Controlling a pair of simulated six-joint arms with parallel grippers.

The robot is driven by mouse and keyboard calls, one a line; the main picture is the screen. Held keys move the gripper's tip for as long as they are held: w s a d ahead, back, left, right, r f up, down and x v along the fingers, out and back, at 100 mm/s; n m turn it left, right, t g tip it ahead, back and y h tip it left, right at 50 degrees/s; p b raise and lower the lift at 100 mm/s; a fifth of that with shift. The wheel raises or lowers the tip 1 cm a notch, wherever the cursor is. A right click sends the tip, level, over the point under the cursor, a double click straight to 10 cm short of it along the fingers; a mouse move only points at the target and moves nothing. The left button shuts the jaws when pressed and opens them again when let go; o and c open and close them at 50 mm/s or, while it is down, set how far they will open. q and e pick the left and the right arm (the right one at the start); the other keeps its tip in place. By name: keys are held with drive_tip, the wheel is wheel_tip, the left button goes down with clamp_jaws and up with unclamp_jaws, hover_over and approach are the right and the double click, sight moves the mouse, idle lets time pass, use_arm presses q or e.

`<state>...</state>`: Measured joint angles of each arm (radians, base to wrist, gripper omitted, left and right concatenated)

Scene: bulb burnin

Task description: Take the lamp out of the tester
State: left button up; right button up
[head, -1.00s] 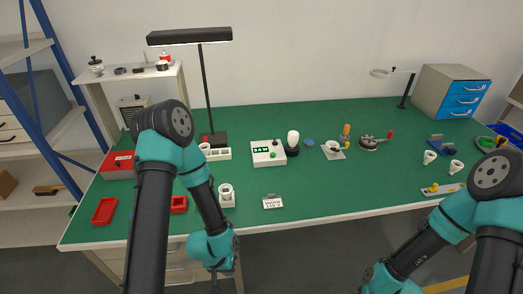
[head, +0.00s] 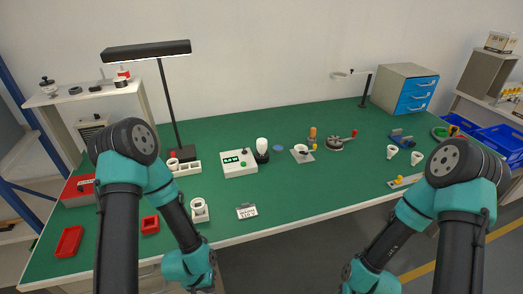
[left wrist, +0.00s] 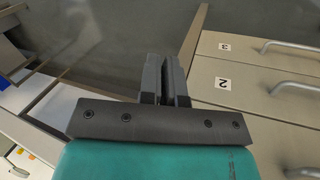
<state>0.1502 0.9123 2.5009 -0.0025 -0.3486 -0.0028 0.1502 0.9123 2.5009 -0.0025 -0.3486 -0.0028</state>
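A white lamp (head: 262,145) stands upright in a black socket (head: 262,158) at the right side of the tester (head: 239,169). The tester is a white box with a lit green display, a dark knob and a green button. My left gripper (left wrist: 165,80) shows in the left wrist view with its two dark fingers together and nothing between them. It is below the table's front edge, far from the lamp, and the bottom of the head view cuts it off. My right arm is at the right of the head view, and its gripper is out of the frame.
A white ring-topped holder (head: 199,210), a small label card (head: 246,211) and red trays (head: 69,241) lie near the front edge. A desk lamp (head: 172,100) rises behind left. Drawers (left wrist: 255,88) are beside my left gripper.

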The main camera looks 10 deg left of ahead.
use_arm(q)
drive_tip(key=o, duration=1.5)
drive_tip(key=shift+c, duration=0.2)
